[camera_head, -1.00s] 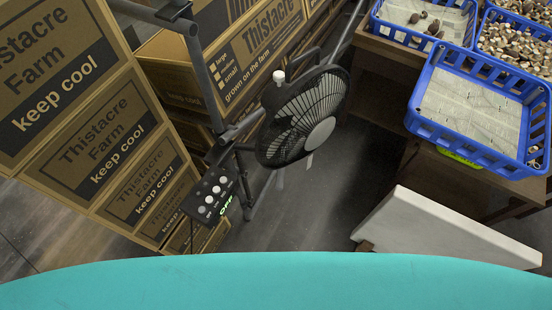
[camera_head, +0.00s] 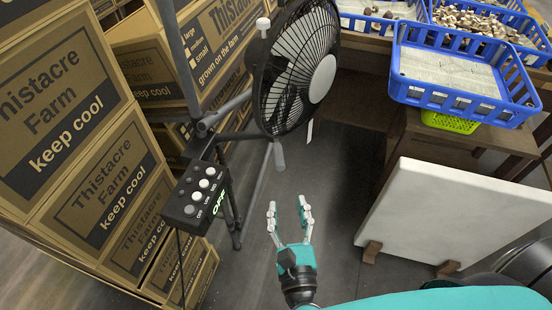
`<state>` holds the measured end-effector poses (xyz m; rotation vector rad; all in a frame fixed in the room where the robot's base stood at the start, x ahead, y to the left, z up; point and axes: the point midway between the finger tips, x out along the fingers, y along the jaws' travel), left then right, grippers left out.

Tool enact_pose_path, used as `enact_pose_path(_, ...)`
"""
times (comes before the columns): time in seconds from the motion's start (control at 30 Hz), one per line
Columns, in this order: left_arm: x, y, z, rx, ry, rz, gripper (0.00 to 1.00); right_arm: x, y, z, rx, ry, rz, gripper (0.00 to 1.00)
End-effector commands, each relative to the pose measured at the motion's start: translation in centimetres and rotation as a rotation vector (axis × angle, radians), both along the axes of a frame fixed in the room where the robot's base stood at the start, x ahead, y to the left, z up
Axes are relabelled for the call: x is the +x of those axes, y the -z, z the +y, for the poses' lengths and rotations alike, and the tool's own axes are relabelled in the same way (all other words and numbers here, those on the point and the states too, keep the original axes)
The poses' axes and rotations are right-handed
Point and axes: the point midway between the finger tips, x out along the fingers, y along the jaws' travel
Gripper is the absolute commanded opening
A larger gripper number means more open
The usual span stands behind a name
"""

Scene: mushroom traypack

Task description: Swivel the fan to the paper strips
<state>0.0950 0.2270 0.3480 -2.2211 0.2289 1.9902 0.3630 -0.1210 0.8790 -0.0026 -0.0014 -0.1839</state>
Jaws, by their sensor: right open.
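The black fan (camera_head: 300,65) is mounted on a grey pipe stand, with its grille and grey hub facing right. A white knob (camera_head: 263,24) sticks up behind the grille. A narrow white strip (camera_head: 309,131) hangs below the fan's lower edge; I cannot tell whether it belongs to the task's paper strips, and no other clear strips show. My right gripper (camera_head: 287,205) is open and empty, below the fan and apart from it, fingers pointing toward it. My left gripper is not in view.
A black control box (camera_head: 198,196) with round buttons and a green OFF sign is on the stand. Stacked cardboard boxes (camera_head: 70,120) fill the left. A blue crate (camera_head: 455,97) with a pale liner stands on a wooden table. A white slab (camera_head: 455,215) stands at lower right.

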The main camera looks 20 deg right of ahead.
Motion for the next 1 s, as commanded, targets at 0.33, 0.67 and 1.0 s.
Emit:
enact_pose_path(0.33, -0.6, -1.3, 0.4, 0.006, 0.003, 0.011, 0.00, 7.7, -0.3, -1.4, -0.001, 0.000, -0.004, 0.43)
enact_pose_path(0.67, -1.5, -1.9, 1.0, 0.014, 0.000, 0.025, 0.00, 13.4, -0.1, -2.4, 0.002, -0.001, 0.000, 0.43)
enact_pose_path(1.0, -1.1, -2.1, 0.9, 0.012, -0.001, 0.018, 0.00, 14.9, 0.0, -2.7, 0.004, -0.002, 0.001, 0.43)
